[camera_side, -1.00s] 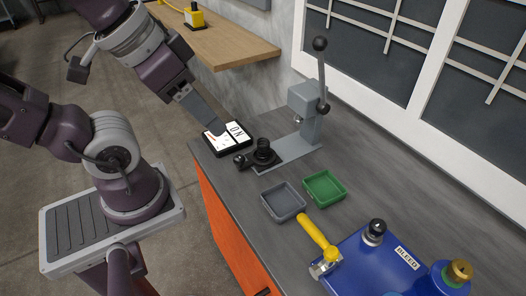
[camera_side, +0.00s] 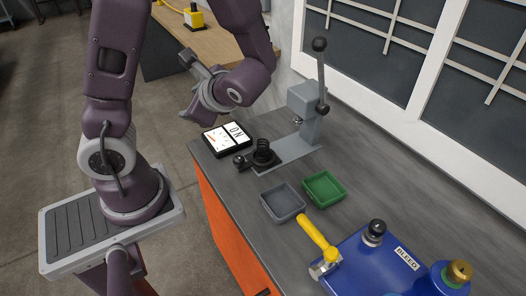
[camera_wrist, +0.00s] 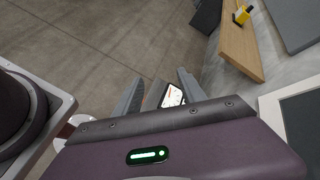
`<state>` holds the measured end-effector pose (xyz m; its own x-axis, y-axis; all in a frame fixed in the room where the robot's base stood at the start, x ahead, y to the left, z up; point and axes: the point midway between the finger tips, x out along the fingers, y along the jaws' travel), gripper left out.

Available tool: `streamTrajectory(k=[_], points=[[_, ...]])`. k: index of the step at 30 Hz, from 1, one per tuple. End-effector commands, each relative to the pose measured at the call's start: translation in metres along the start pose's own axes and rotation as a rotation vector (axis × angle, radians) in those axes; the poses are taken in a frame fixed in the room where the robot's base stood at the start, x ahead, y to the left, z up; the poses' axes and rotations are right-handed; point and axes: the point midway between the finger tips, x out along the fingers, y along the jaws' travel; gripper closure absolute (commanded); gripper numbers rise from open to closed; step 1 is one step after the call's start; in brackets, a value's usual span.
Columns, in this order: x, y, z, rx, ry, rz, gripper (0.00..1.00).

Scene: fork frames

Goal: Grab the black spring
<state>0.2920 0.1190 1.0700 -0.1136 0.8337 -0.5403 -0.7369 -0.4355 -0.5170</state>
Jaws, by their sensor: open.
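The black spring (camera_side: 263,146) stands upright on a black round seat on the grey press's base in the side view. A small black knob-like part (camera_side: 240,161) sits just left of it. My gripper (camera_wrist: 159,78) is open in the wrist view, its two grey fingers apart with nothing held between them. The spring is not visible in the wrist view.
A black-framed display (camera_side: 227,138) lies left of the spring; it also shows in the wrist view (camera_wrist: 172,96). The grey lever press (camera_side: 308,110) rises behind.

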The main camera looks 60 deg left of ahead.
Motion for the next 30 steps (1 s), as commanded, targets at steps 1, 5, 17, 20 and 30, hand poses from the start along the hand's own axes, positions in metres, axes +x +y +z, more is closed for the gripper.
streamTrajectory(k=[1,5,17,20,30], points=[[0.011,-0.013,-0.017,0.133,-0.053,-0.104,0.52],[0.032,-0.041,-0.088,0.475,-0.104,-0.419,0.52],[0.071,0.022,-0.254,1.044,0.112,-0.861,0.52],[0.079,0.017,-0.261,1.048,0.116,-0.864,0.52],[0.117,-0.017,-0.283,1.047,0.113,-0.863,0.52]])
